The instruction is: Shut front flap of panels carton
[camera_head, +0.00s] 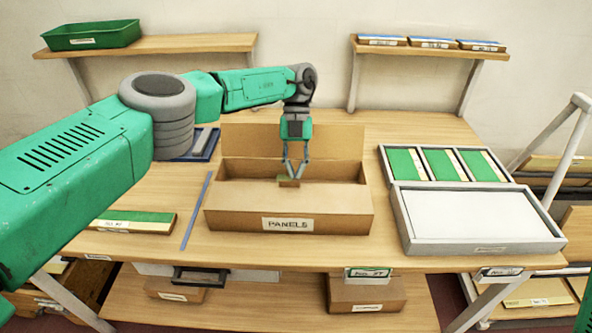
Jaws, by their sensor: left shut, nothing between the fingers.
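The panels carton (225,220) stands on the bench in the middle, with a "PANELS" label on its front. Its back flap (240,140) stands upright behind the opening. A flat cardboard surface lies between the opening and the labelled front; I cannot tell for sure whether it is the front flap. My left gripper (291,175) points down over the carton, with its fingertips at the opening and its jaws shut and empty. A small green and brown piece (288,183) shows just below the fingertips. The far inside is partly hidden by the gripper. My right gripper is out of view.
A thin blue-grey strip (197,210) and a green-topped panel (135,221) lie left of the carton. A grey tray with green panels (444,149) and a pale lidded box (480,217) are on the right. Wall shelves hold a green bin (92,35) and small boxes (432,43).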

